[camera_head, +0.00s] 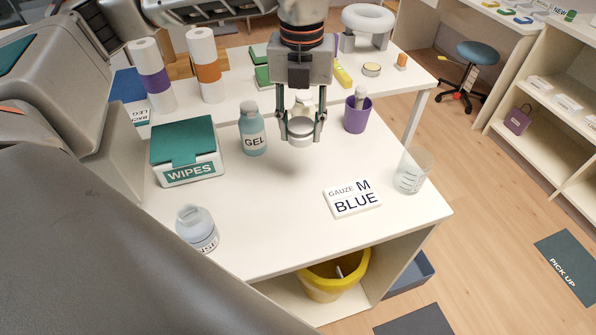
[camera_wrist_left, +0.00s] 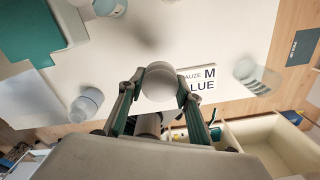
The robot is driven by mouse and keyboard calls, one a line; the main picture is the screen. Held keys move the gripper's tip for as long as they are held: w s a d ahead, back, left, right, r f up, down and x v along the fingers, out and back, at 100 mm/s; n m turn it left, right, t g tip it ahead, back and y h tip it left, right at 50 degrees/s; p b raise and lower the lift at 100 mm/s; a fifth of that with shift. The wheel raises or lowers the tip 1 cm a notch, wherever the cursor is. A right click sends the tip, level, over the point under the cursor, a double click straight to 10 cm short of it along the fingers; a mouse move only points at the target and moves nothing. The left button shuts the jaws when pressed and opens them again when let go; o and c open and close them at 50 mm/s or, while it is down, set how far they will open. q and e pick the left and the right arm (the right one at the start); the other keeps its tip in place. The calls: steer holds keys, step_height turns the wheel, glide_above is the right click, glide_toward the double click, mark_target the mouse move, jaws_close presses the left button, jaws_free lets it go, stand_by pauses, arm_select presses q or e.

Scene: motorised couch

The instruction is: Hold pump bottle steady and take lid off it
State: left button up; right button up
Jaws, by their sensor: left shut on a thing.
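My left gripper (camera_head: 301,127) is above the white table, its two fingers shut on a pale round piece (camera_head: 300,136) that looks like a lid. The lid also shows between the fingertips in the left wrist view (camera_wrist_left: 160,84). A shadow lies on the table below it. A blue-green GEL bottle (camera_head: 253,138) with a grey cap stands upright left of the gripper, apart from it. A pale, translucent bottle (camera_head: 198,230) with a partly hidden label stands at the front left; I cannot tell which bottle is the pump bottle. My right gripper is not in view.
A WIPES box (camera_head: 190,175) stands left of the GEL bottle. A purple cup (camera_head: 358,115), a GAUZE box (camera_head: 352,202) and a clear beaker (camera_head: 413,172) are to the right. A yellow bin (camera_head: 335,285) stands below the table. The table's front middle is clear.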

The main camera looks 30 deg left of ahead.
mark_target(300, 181)
arm_select(q)
step_height(300, 181, down, 13)
steer(key=shift+f+b, duration=0.15)
steer(key=shift+b, duration=0.15)
steer(key=shift+f, duration=0.15)
steer(key=o, duration=1.2)
step_height(300, 181, up, 12)
steer(key=shift+r+p, duration=0.2)
steer(key=shift+p, duration=0.15)
